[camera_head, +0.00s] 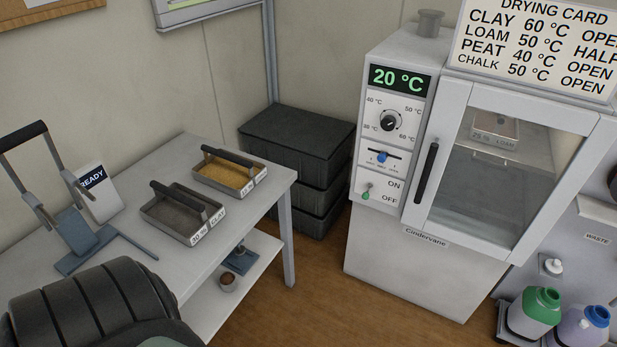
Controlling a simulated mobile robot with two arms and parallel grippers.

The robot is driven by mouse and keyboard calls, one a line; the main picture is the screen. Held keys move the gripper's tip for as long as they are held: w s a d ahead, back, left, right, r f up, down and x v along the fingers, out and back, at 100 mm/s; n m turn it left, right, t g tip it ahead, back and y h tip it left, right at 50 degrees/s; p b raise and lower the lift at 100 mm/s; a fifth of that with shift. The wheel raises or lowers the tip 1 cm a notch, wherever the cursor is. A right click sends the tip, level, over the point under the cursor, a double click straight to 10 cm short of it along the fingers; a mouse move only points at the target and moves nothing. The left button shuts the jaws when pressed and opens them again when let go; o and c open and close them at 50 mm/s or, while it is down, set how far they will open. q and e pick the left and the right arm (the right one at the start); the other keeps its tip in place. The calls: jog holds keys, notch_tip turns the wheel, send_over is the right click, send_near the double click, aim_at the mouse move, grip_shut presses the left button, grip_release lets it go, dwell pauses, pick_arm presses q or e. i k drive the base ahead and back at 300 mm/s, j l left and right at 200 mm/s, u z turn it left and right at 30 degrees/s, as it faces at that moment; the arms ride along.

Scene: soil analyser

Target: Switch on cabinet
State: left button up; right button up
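The drying cabinet (425,235) stands at centre right, labelled Cindervane, with a grey front panel and a glass door (500,160) that looks closed. Its lit display (399,79) reads 20 °C. Below it are a black temperature dial (390,121) and a slider with a blue knob (382,156). At the bottom of the panel is a small switch with a green tip (366,195), beside the words ON (upper) and OFF (lower). The tip appears low, but its exact position is hard to tell. Neither gripper is in view; a black ribbed part of my arm shows at lower left.
A table (255,178) holds two handled soil trays (183,213) (230,172) and a READY device (98,192). Black crates (297,146) stand behind it. A drying card (536,45) sits atop the cabinet. Bottles (535,312) stand at lower right. Floor before the cabinet is clear.

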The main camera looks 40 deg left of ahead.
aim_at(365, 195)
jog(key=u, duration=0.9)
